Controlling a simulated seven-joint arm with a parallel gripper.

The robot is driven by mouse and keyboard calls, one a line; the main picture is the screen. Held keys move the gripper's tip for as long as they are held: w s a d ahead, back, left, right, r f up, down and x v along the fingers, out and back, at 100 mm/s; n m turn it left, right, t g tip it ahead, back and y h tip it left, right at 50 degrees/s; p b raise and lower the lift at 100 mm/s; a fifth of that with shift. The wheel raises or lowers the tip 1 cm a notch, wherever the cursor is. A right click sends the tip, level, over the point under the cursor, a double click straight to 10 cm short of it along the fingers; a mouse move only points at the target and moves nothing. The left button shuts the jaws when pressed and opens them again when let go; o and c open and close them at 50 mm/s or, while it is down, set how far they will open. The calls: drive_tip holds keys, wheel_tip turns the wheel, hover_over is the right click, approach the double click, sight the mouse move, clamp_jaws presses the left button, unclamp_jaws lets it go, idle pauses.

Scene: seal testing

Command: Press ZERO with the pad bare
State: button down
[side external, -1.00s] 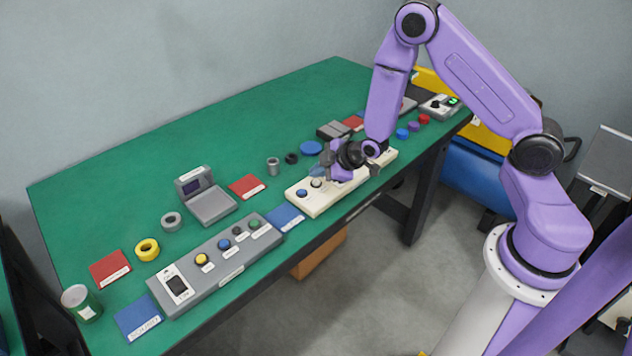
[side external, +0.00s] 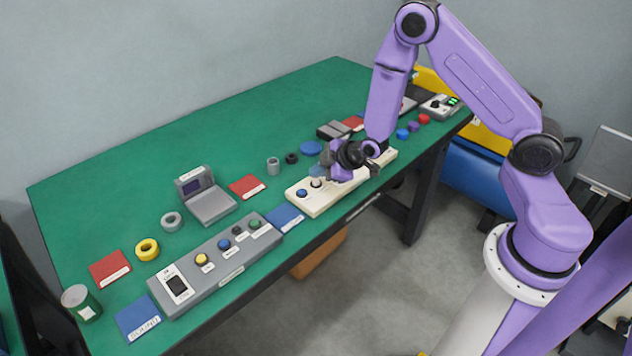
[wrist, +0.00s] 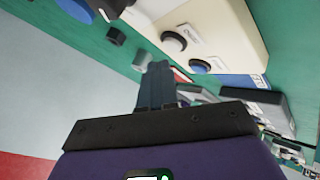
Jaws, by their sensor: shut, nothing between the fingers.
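A grey device (side external: 212,205) with a screen has a flat, bare plate; I cannot tell whether this is the pad.
A grey control box (side external: 220,262) with several coloured buttons stands to the left. Loose rings (side external: 147,250), red mats (side external: 247,187) and blue mats (side external: 285,217) lie around. The table's back left is clear.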

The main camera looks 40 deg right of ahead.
sight(319, 183)
drive_tip(key=shift+f, duration=0.1)
drive_tip(key=shift+f, duration=0.35)
drive_tip(key=shift+f, duration=0.35)
idle(1.0)
drive_tip(key=shift+r, duration=0.8)
drive_tip(key=shift+r, duration=2.5)
